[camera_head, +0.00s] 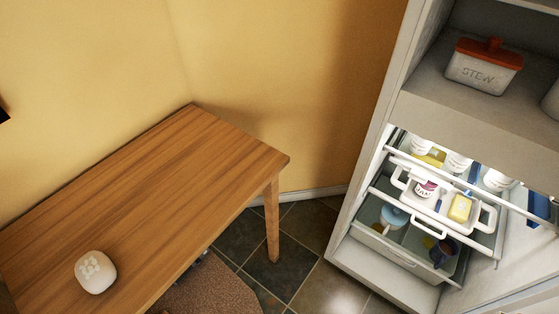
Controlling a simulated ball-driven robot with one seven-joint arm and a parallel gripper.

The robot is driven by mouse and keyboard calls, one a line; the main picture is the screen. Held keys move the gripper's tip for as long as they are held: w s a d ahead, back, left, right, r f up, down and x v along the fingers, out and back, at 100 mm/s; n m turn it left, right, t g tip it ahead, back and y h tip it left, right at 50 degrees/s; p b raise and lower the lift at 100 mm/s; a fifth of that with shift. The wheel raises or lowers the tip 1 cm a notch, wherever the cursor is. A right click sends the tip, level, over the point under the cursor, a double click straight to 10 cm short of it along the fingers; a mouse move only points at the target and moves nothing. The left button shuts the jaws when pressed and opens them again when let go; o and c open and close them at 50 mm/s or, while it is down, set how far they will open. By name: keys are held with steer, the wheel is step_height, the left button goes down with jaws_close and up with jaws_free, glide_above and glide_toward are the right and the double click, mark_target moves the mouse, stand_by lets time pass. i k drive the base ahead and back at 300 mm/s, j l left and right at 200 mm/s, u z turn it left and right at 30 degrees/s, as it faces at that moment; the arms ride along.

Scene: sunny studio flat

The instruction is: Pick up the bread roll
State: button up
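A small pale, rounded object (96,272) with a bumpy lighter pattern on top lies on the wooden table (190,160), near its front left part. It may be the bread roll, but its pale colour makes this hard to tell. Nothing touches it except the table top. My gripper is not in view.
An open, lit fridge or cabinet (372,190) at the right has pulled-out shelves with several containers. A white pot with a red lid (484,66) stands on a shelf above. A brown rug (212,290) lies on the tiled floor. The table top is otherwise clear.

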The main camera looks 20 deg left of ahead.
mark_target(95, 273)
steer(key=u, duration=1.7)
